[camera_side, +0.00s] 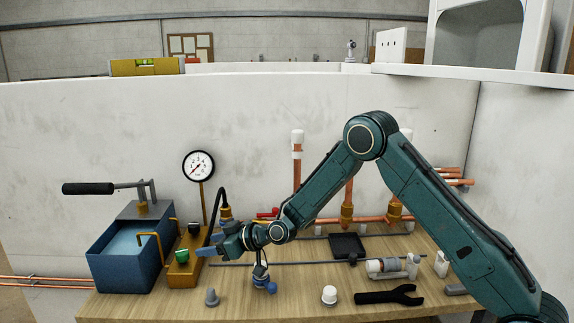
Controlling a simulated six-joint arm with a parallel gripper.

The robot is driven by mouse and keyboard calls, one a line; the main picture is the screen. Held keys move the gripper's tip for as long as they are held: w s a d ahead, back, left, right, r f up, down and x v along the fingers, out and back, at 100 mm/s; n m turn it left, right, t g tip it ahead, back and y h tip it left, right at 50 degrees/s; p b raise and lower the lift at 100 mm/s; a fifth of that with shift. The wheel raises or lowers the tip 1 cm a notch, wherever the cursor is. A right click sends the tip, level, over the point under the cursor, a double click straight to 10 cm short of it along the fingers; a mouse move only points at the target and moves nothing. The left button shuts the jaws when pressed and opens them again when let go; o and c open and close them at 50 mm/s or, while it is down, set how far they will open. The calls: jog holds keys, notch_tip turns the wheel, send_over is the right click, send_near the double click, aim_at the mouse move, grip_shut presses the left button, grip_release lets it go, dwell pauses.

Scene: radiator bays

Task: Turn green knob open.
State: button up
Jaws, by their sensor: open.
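The green knob (182,256) sits on the front of a brass-coloured block (180,275) beside the blue water tank. A black knob (194,229) is on the same block, higher and a little to the right. My gripper (209,245) is open, its blue fingers pointing left toward the block, just right of the green knob and a little higher. I see no contact with the green knob, but the depth between them is hard to judge. Which way the knob is turned is too small to tell.
The blue tank (124,262) with a black-handled lever (88,188) stands at the left. A pressure gauge (198,166) rises behind the block. A black hose curves close behind my gripper. A grey cone (211,297) and black wrench (388,295) lie on the wooden bench (270,308). Copper pipes stand behind.

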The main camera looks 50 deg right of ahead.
aim_at(185, 251)
jog(key=shift+s+d+f+h, duration=0.1)
jog(key=shift+s+d+h, duration=0.1)
jog(key=shift+s, duration=0.3)
jog(key=shift+s+d+h, duration=0.1)
jog(key=shift+s+h, duration=0.1)
jog(key=shift+s, duration=0.25)
jog(key=shift+w+a, duration=0.1)
jog(key=shift+w, duration=0.05)
jog(key=shift+x, duration=6.8)
jog(key=c, duration=1)
jog(key=shift+o, duration=0.2)
